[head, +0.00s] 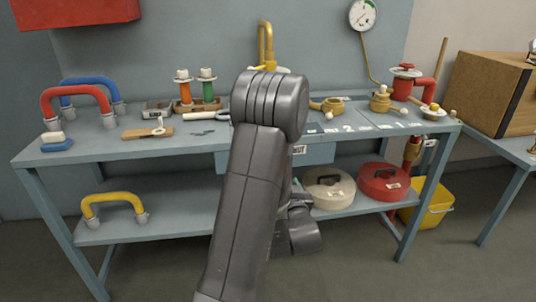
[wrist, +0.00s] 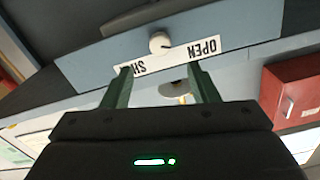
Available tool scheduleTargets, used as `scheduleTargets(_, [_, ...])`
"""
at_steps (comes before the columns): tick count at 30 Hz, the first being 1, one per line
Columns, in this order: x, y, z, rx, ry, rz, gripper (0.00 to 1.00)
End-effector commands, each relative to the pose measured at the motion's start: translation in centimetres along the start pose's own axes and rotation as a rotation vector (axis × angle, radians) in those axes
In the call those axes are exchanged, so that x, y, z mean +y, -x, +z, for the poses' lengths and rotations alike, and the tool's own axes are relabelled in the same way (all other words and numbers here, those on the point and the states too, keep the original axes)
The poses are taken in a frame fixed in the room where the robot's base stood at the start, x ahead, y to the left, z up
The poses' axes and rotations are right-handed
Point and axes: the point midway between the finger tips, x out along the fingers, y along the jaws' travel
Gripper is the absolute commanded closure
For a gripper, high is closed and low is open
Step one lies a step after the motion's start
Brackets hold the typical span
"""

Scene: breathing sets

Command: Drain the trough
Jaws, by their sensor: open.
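In the head view a blue-grey trough front (head: 318,154) hangs below the bench top, mostly behind my arm, with part of a lettered label showing. The wrist view shows a blue panel (wrist: 240,32) at a tilt. It carries a white knob (wrist: 160,43) above a white label (wrist: 205,50) with upside-down letters, "OPEN" and the start of "SH". My gripper (wrist: 162,70) is open, its two fingers apart just below the knob and overlapping the label in the picture. No contact with the knob shows. In the head view my arm hides the fingers.
A brass tap (head: 265,42) stands behind my arm on the blue-grey bench (head: 180,145). Coloured hoses, valves and fittings crowd its top. A cream lidded pot (head: 328,188) and red one (head: 383,182) sit on the lower shelf. A yellow bucket (head: 430,210) stands at right.

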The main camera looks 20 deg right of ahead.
Motion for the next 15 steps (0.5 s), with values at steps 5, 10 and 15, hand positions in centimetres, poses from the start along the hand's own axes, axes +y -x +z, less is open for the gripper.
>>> scheduleTargets(5, [-0.1, -2.1, 0.0, 0.002, 0.001, -0.005, 0.46])
scheduleTargets(10, [-0.1, -5.7, 0.0, 0.002, 0.002, -0.004, 0.46])
scheduleTargets(15, [-0.1, -9.3, 0.0, 0.002, 0.001, -0.003, 0.46])
